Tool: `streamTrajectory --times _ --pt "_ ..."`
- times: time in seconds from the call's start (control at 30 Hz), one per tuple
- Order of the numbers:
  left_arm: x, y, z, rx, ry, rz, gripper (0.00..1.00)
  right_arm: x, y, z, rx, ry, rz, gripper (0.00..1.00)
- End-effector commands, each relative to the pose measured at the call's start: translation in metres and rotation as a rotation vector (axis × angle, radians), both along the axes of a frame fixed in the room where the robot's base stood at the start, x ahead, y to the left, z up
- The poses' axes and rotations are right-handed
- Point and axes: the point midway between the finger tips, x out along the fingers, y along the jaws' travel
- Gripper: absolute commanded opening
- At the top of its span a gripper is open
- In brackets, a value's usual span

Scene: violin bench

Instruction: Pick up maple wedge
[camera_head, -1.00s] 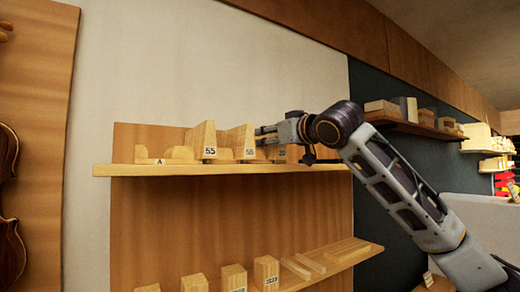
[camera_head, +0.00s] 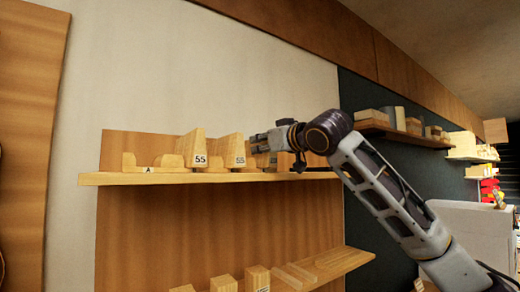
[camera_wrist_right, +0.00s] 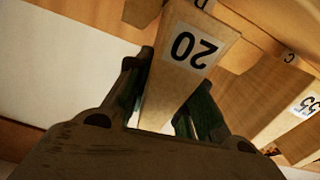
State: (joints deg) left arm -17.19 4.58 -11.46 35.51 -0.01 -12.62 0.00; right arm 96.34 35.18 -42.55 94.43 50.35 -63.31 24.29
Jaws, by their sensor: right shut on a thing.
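A pale maple wedge labelled 20 (camera_wrist_right: 183,68) is between the fingers of my right gripper (camera_wrist_right: 165,95) in the right wrist view, its label upside down there. The right gripper (camera_head: 256,143) is shut on it, at the upper wall shelf in the head view. The wedge is mostly hidden by the gripper and arm there; I cannot tell whether it is clear of its holder. Two wedges labelled 55 stand to its left, one farther left (camera_head: 194,146) and one nearer (camera_head: 231,149). My left gripper is out of view.
The upper shelf (camera_head: 120,180) has wooden holders, including an empty-looking one marked A (camera_head: 150,163). Labels C and D show in the wrist view. A lower shelf (camera_head: 345,260) carries several blocks. A dark wall to the right bears another loaded shelf (camera_head: 405,135).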

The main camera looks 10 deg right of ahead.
Motion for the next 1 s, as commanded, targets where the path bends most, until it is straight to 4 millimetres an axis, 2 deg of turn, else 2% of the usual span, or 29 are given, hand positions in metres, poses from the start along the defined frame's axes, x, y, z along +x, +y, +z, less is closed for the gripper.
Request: streamTrajectory --times 0.27,0.7,1.0 --pt "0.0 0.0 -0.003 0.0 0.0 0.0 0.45 -0.001 0.001 0.021 0.003 -0.004 0.003 0.0" --pt "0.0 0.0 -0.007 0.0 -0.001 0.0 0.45 -0.001 0.001 0.074 0.001 -0.003 0.002 0.0" --pt "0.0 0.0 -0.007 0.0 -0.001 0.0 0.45 -0.001 0.0 0.095 0.001 -0.004 0.001 0.0"
